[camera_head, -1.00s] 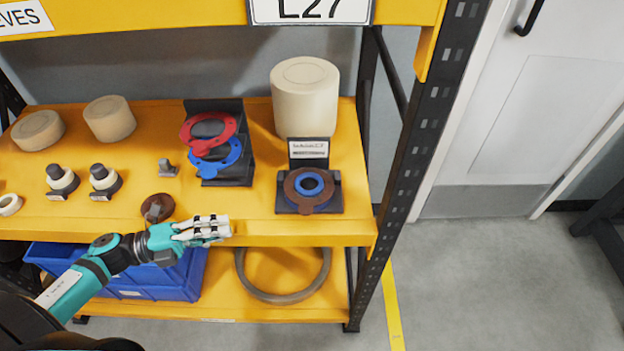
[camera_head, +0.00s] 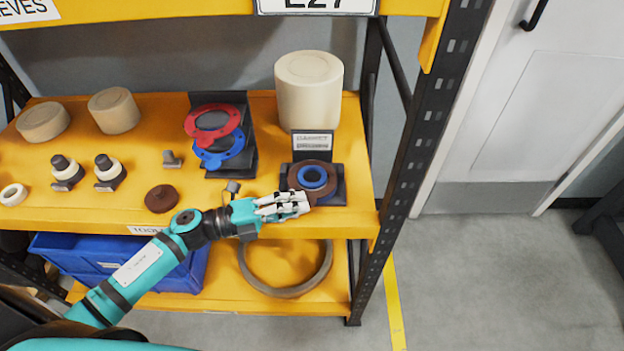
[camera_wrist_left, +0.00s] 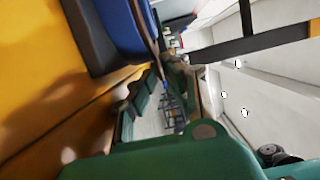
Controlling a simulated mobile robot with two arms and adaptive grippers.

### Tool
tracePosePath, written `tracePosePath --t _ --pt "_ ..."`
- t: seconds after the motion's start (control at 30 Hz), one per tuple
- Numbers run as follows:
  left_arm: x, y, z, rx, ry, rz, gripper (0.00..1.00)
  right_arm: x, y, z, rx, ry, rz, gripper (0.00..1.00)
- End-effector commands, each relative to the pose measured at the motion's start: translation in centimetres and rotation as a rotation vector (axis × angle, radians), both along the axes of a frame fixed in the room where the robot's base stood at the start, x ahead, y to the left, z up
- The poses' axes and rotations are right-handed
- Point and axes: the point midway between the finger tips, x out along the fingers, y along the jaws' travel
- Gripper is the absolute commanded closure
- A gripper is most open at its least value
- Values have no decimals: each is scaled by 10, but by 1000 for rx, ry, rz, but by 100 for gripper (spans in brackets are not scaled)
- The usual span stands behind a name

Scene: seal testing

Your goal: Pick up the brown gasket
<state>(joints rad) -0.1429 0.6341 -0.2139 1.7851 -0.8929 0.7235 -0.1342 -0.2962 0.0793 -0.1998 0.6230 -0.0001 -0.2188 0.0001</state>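The brown gasket (camera_head: 325,170) is a flat ring around a blue ring (camera_head: 313,177), on a dark stand (camera_head: 339,197) at the right end of the yellow shelf. A small sign stands behind it. My left gripper (camera_head: 300,203) is at the shelf's front, at the gasket's lower left edge in the head view. Its pale fingers point right and cover part of the stand. I cannot tell whether they touch the gasket or how far they are open. My right gripper is not in view.
A beige cylinder (camera_head: 308,95) stands behind the gasket. A dark holder with a red ring (camera_head: 213,117) and a blue ring (camera_head: 226,158) is to the left. A brown disc (camera_head: 161,198) lies farther left. A black upright (camera_head: 428,125) bounds the shelf's right end.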

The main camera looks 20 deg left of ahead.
Motion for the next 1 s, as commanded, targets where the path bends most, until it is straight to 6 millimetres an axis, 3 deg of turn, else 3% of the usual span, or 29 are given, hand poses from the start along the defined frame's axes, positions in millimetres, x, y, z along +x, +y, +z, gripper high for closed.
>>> tracePosePath --t 0.3,0.4,1.0 --pt "4 -7 0 1 1 0 90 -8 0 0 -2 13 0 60" --pt "4 -7 0 1 1 0 100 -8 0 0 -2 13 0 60" --pt "4 -6 8 3 -1 -1 100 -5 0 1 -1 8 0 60"
